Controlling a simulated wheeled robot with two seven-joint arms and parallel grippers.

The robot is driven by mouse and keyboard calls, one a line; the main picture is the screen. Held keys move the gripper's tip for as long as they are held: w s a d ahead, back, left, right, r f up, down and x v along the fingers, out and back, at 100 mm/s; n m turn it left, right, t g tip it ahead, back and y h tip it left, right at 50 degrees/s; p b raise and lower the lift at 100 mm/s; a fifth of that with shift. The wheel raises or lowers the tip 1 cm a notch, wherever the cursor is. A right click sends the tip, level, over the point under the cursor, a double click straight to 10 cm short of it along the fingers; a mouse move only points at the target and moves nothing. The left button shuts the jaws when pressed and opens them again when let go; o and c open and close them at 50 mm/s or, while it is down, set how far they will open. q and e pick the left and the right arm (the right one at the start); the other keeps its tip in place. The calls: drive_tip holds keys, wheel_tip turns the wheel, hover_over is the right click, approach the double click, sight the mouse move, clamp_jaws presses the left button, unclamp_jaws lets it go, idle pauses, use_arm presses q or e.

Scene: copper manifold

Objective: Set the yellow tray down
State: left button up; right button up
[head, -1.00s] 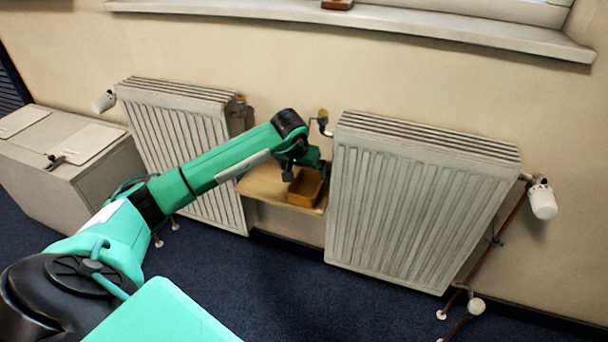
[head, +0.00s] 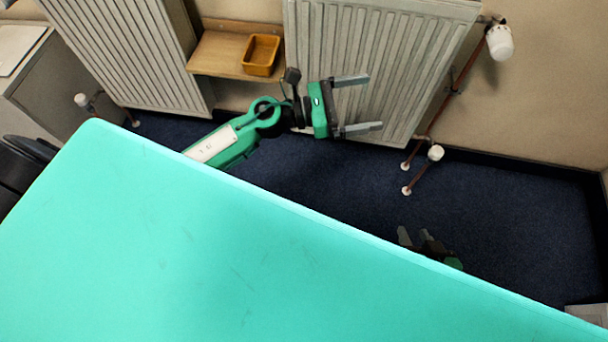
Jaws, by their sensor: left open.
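The yellow tray (head: 258,71) sits on a small wooden shelf (head: 213,66) between two radiators, toward the shelf's right end. It looks empty and rests flat. My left gripper (head: 360,104) is open and empty, to the right of and below the tray in the picture, apart from it, in front of the right radiator. My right gripper (head: 417,238) shows only in part above the edge of my turquoise body, which hides the rest; I cannot tell whether it is open.
The left radiator (head: 125,50) and right radiator (head: 375,60) flank the shelf. Copper pipes with white valves (head: 499,42) stand at the right. A grey cabinet (head: 45,95) is at the left edge. Blue carpet (head: 500,210) is clear at the right.

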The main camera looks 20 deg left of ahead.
use_arm(q)
drive_tip(key=s+a+f+n+t+y, duration=0.25)
drive_tip(key=n+t+y, duration=0.2)
drive_tip(key=n, duration=1.05)
drive_tip(key=s+a+f+n+t+y, duration=0.1)
drive_tip(key=s+a+n+t+y, duration=0.15)
drive_tip(key=n+y, duration=0.75)
drive_tip(key=s+f+n+g+h, duration=0.2)
drive_tip(key=s+f+n+g, duration=0.5)
drive_tip(key=n, duration=1.3)
drive_tip(key=s+f, duration=0.3)
drive_tip(key=s, duration=0.2)
drive_tip(key=shift+s+f, duration=0.15)
drive_tip(key=shift+f, duration=0.1)
